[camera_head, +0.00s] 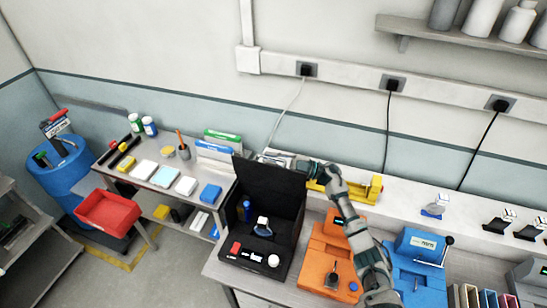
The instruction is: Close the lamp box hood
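The black lamp box (252,262) stands on the bench with its hood (270,185) raised. The hood's panel stands upright at the back of the box. Inside the box are a blue bottle-like item (247,210) and a small white-topped device (263,226). A red block and a white knob sit on its front panel. My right arm reaches up from the lower right, and my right gripper (280,160) is at the top edge of the hood, on its far side. Its fingertips are partly hidden by the hood, so contact and opening cannot be told. My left gripper is not in view.
An orange device (322,262) and a blue device (421,246) stand right of the box. A yellow tool (366,189) lies behind my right forearm. Power cords hang on the wall.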

